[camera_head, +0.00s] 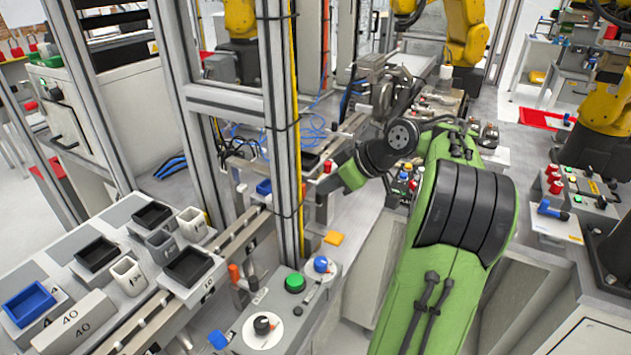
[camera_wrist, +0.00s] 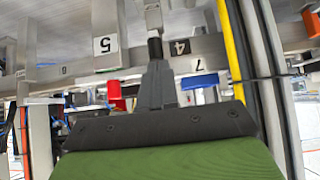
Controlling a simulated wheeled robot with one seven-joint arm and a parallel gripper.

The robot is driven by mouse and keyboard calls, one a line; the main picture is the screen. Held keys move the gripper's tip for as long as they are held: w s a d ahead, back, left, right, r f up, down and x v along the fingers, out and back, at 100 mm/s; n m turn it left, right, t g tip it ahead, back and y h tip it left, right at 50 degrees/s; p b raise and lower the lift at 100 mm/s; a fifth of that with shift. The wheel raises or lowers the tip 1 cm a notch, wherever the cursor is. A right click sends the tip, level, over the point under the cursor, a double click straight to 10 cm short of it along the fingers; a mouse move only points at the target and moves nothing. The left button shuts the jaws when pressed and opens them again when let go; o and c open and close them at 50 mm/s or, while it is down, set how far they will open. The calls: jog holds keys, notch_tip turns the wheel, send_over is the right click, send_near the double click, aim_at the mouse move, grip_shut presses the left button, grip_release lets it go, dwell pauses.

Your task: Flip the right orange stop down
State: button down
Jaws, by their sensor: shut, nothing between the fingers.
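A red-orange piece, probably the same one, shows left of the fingers in the wrist view (camera_wrist: 117,91). Another orange stop (camera_head: 234,272) stands upright beside the near rail. My gripper (camera_head: 321,187) is over the bench, close to the farther piece; its dark fingers (camera_wrist: 155,48) are closed together and empty. I cannot tell whether they touch anything.
A metal post (camera_head: 280,120) with a yellow strip stands left of my gripper. A blue bin (camera_head: 264,187) sits on the rail behind it. A control box (camera_head: 294,283) with knobs stands in front. Trays (camera_head: 187,266) fill the left bench.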

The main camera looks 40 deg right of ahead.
aim_at(321, 200)
jog(key=shift+w+f, duration=0.1)
notch_tip(321, 200, down, 3)
jog(key=shift+r+b, duration=0.1)
jog(key=shift+b, duration=0.9)
jog(key=shift+s, duration=0.2)
